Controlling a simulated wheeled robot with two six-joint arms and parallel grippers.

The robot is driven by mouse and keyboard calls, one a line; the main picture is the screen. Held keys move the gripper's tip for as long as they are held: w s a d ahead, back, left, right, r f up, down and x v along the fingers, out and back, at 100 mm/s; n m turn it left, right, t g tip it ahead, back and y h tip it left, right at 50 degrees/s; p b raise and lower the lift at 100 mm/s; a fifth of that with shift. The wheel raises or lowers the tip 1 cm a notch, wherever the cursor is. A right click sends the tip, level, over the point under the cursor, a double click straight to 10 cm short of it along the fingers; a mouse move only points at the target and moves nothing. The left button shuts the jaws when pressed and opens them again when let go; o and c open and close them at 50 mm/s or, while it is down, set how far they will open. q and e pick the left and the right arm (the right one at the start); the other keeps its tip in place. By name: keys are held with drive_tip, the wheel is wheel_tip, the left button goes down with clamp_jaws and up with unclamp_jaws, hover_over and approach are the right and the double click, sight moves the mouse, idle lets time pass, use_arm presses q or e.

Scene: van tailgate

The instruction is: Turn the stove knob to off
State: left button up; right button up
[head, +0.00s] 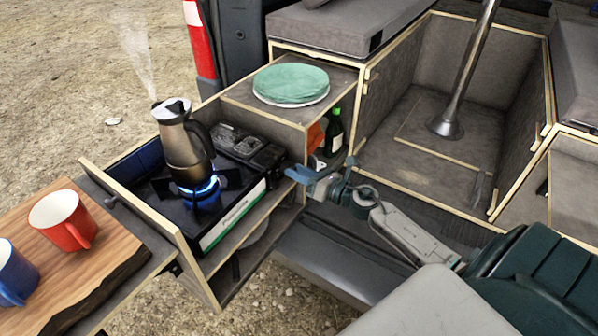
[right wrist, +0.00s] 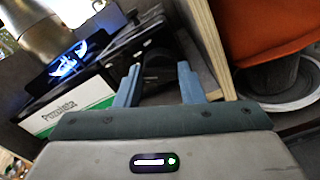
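The camping stove (head: 220,220) sits in the pulled-out drawer, with a blue flame (head: 200,188) burning under a steaming moka pot (head: 183,145). Its front panel carries a white and green label, also seen in the right wrist view (right wrist: 68,118). My right gripper (head: 300,175) is at the right end of this panel. In the right wrist view its two blue fingers (right wrist: 160,84) stand apart, with a dark rounded shape, perhaps the knob (right wrist: 157,62), beyond the gap. I cannot tell whether they touch it. The knob is not discernible in the head view. My left gripper is not in view.
A wooden board (head: 85,235) with a red mug (head: 62,219) and a blue mug (head: 15,275) is at left. Green plates (head: 291,83) lie on the cabinet. A green bottle (head: 333,133) stands in the cubby beside my right gripper. The drawer wall (head: 150,212) rises left of the stove.

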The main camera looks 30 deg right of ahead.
drive_tip(key=c, duration=0.3)
drive_tip(key=shift+c, duration=0.2)
